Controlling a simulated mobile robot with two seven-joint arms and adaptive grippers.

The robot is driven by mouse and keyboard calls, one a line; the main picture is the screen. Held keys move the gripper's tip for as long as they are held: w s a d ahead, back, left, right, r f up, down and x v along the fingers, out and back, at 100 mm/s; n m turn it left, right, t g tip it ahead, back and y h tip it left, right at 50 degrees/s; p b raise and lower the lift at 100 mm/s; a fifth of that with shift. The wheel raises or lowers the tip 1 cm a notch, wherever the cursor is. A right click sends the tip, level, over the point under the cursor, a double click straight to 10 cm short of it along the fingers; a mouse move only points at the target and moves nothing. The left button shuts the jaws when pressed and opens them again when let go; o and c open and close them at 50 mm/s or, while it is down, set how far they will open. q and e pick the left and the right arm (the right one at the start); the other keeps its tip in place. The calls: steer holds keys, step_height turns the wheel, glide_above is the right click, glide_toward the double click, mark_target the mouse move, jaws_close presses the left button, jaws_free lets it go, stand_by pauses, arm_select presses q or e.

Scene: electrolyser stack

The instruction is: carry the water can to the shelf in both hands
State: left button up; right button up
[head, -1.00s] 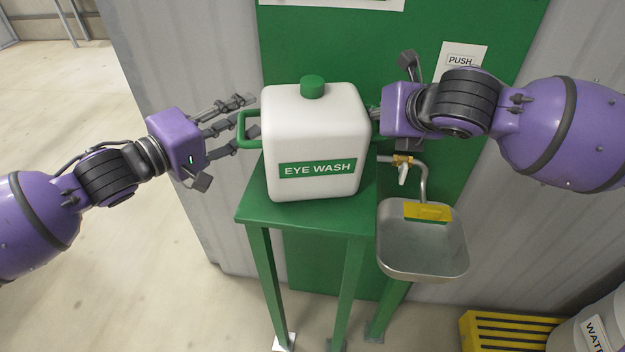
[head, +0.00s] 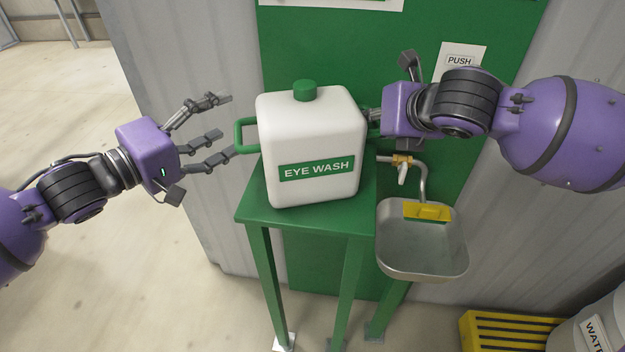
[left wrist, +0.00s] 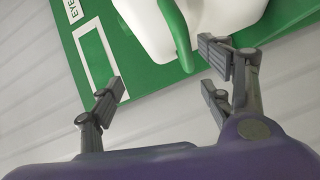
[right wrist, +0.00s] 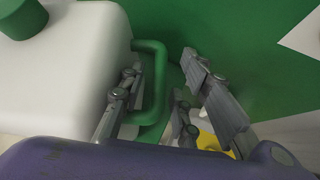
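The water can (head: 312,135) is a white jug with a green cap (head: 304,91) and an "EYE WASH" label. It stands on a small green stand (head: 255,208), turned slightly and perhaps tilted. My left gripper (head: 228,122) is open and empty, left of the can's left handle (head: 241,136); its lower fingertip is close to that handle. In the left wrist view, the handle (left wrist: 178,38) lies beyond the spread fingers. My right gripper (right wrist: 163,68) is at the right handle (right wrist: 160,85), with fingers either side of the bar and a gap showing. The head view mostly hides those fingertips.
A metal basin (head: 422,245) with a tap (head: 403,166) and yellow paddle (head: 428,212) sits right of the stand. A green panel (head: 420,30) and corrugated wall are behind. A yellow grate (head: 505,333) and a labelled drum (head: 590,325) are lower right. The left floor is clear.

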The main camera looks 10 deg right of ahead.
arm_select(q)
steer(key=v, duration=0.7)
steer(key=shift+a+f, duration=0.15)
arm_select(e)
steer(key=o, duration=0.8)
steer(key=shift+s+r, duration=0.1)
steer(key=shift+r, duration=0.05)
steer(key=shift+s+r, duration=0.25)
steer(key=shift+s, duration=0.05)
steer(key=v, duration=1.1)
steer(key=shift+d+f, duration=0.15)
steer(key=shift+f, duration=0.05)
arm_select(q)
steer(key=shift+s+a, duration=0.15)
